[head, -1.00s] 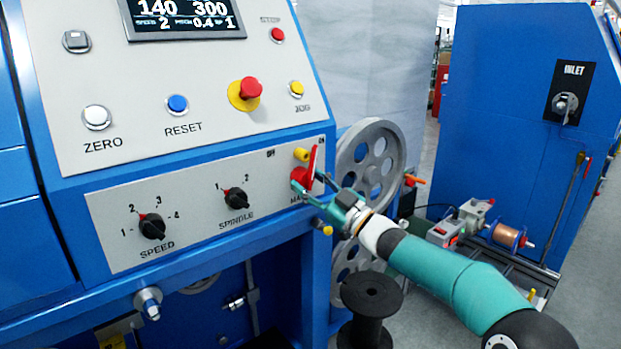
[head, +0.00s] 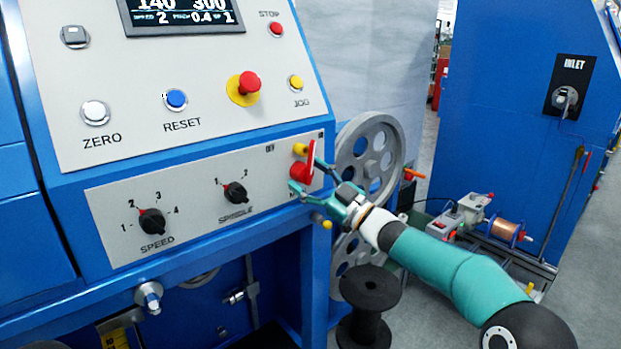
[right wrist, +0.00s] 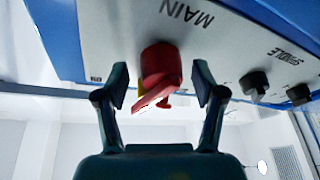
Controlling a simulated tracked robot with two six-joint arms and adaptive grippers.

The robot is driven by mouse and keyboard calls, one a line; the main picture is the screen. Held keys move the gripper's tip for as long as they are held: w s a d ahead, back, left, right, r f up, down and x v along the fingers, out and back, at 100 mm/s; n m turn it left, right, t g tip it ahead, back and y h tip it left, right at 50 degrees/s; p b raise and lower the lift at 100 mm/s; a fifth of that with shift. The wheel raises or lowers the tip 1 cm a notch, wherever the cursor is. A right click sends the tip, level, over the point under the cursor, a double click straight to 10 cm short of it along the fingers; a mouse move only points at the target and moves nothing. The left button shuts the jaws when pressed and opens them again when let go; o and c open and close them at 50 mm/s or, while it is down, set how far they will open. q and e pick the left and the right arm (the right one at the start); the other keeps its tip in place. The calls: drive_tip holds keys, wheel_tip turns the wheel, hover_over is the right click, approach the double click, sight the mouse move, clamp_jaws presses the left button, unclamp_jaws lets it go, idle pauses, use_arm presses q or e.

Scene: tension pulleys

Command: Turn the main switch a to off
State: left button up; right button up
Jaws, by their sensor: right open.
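The main switch (head: 302,171) is a red knob with an upright red handle at the right end of the lower panel, beside the ON label. A yellow part sits behind its handle. Part of the MAIN label is hidden by my right gripper (head: 306,175). My right gripper is open around the switch, one finger on each side. In the right wrist view the red switch (right wrist: 160,72) sits between the spread fingers (right wrist: 161,86), with a gap on both sides. My left gripper is not in view.
The speed knob (head: 151,222) and spindle knob (head: 235,192) are left on the same panel. A red emergency stop (head: 249,83) and yellow jog button (head: 295,83) sit above. A grey spoked wheel (head: 368,150) and black spool (head: 370,290) stand close to my right arm.

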drive_tip(key=v, duration=1.2)
drive_tip(key=shift+c, duration=0.2)
